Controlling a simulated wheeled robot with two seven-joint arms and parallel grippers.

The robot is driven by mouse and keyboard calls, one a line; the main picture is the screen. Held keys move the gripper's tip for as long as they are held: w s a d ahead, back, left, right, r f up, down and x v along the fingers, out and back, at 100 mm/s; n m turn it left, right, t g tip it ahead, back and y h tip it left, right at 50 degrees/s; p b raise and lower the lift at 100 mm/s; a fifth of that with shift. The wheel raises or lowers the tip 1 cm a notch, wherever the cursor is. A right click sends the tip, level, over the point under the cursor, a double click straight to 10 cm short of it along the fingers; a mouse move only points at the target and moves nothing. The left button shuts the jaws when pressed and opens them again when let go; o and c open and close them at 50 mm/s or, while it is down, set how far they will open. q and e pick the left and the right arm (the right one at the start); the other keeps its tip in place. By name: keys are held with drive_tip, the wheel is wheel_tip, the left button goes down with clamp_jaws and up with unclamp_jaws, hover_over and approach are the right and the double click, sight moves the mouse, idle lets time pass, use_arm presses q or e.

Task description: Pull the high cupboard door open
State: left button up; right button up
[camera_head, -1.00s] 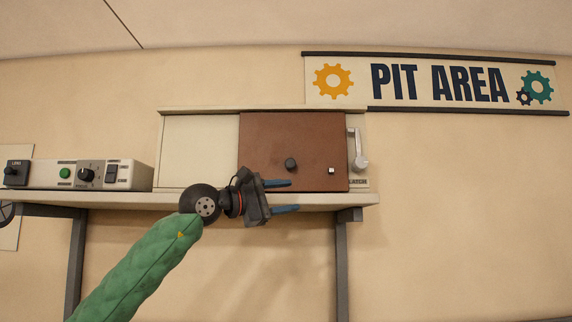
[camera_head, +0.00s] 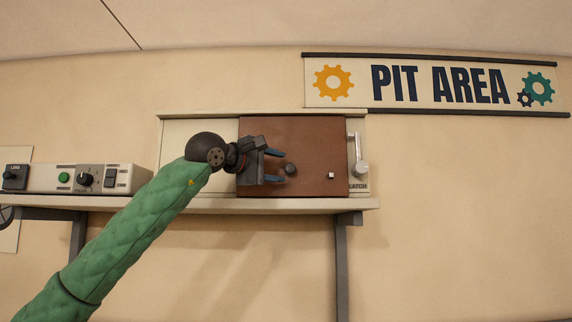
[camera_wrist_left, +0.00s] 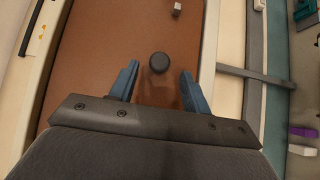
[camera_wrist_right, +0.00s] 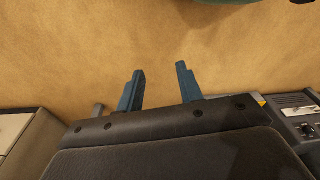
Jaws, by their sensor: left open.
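The high cupboard is a pale box on a wall shelf, with a reddish-brown door (camera_head: 310,155). A round dark knob (camera_head: 291,169) sits on the door, and a small white square shows to its right. The door looks closed. My left gripper (camera_head: 275,166) is open and empty in front of the door, its blue fingers pointing right, just left of the knob. In the left wrist view the knob (camera_wrist_left: 159,63) lies just beyond the fingertips, between their lines and not gripped. My right gripper (camera_wrist_right: 159,80) shows only in its own wrist view, open and empty, facing a tan surface.
A latch lever (camera_head: 360,158) stands on the cupboard's right side, marked LATCH. A control box (camera_head: 85,177) with knobs and a green button sits on the shelf (camera_head: 270,203) at left. A PIT AREA sign (camera_head: 440,83) hangs above right.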

sight(287, 169)
use_arm(q)
drive_tip(key=shift+p+x, duration=0.7)
drive_tip(key=shift+x, duration=1.15)
use_arm(e)
drive_tip(key=f, duration=0.2)
drive_tip(key=s+d+f, duration=0.1)
drive_tip(key=f, duration=0.1)
drive_tip(key=shift+d+f, duration=0.1)
use_arm(q)
drive_tip(key=shift+f, duration=0.1)
clamp_jaws()
use_arm(e)
drive_tip(key=shift+w, duration=0.1)
